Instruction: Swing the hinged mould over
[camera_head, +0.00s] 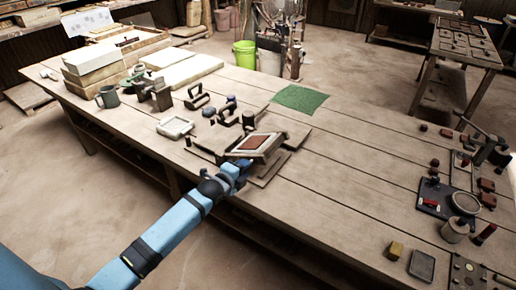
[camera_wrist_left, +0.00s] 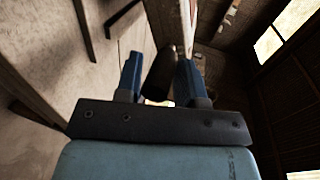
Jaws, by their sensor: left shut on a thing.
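The hinged mould (camera_head: 268,151) is a pale frame around a red-brown panel, on the workbench in the head view. It looks tilted, its near side raised above the boards under it. My left gripper (camera_head: 238,170) is at its near edge. In the left wrist view a dark rounded handle (camera_wrist_left: 160,76) stands between the two blue fingers of my left gripper (camera_wrist_left: 159,70), which is shut on it. The handle is hidden by the gripper in the head view. My right gripper is not in view.
Several dark hand tools (camera_head: 198,97) and a small pale frame (camera_head: 175,127) lie left of the mould. A green mat (camera_head: 300,98) lies behind it. A grey mug (camera_head: 108,97) and pale blocks stand farther left. The bench right of the mould is largely clear.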

